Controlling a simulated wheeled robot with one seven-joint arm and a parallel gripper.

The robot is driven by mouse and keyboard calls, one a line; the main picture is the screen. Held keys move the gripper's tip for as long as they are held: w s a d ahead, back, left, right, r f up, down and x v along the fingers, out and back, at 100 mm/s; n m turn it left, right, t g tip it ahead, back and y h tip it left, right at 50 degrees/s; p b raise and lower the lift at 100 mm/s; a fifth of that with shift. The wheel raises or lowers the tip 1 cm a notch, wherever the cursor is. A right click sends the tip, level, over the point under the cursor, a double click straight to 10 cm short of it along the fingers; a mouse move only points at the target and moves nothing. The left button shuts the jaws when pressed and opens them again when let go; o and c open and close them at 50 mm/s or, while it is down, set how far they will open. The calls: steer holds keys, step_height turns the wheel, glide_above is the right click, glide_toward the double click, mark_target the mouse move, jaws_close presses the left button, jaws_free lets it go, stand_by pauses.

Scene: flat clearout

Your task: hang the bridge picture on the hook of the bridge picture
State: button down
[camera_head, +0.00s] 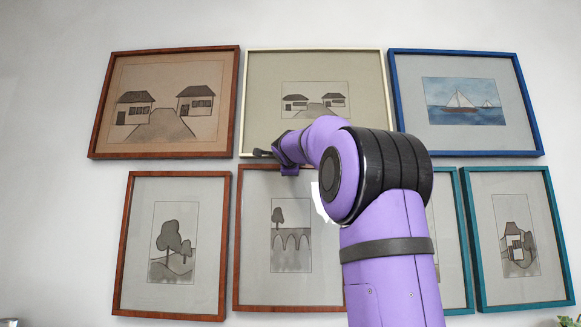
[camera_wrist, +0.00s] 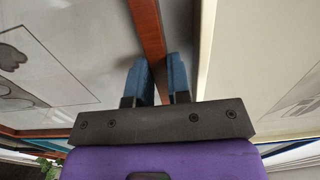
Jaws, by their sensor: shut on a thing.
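The bridge picture (camera_head: 291,250) has a red-brown frame and a drawing of a tree over an arched bridge. It is upright in the lower row, second from the left, with its right side hidden behind my arm. My gripper (camera_head: 270,155) is at its top edge, just below the cream-framed picture. In the wrist view my gripper (camera_wrist: 160,80) is shut on the red-brown frame bar (camera_wrist: 148,30), one blue finger on each side. The hook of the bridge picture is not visible, so I cannot tell whether the picture rests on it.
A brown-framed house picture (camera_head: 168,57), the cream-framed picture (camera_head: 315,64) and a blue-framed boat picture (camera_head: 460,100) hang above. A brown-framed tree picture (camera_head: 172,240) is on the left, with a narrow gap. A teal-framed picture (camera_head: 516,240) and another, mostly hidden, are on the right.

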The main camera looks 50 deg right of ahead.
steer(key=shift+f, duration=0.95)
stand_by(0.6)
steer(key=c, duration=1)
jaws_free()
steer(key=shift+s+r, duration=0.1)
steer(key=shift+s, duration=0.05)
steer(key=shift+c, duration=0.2)
steer(key=shift+o, duration=0.3)
steer(key=shift+f, duration=0.2)
steer(key=v, duration=1)
steer(key=shift+s+a, duration=0.2)
steer(key=shift+a, duration=0.1)
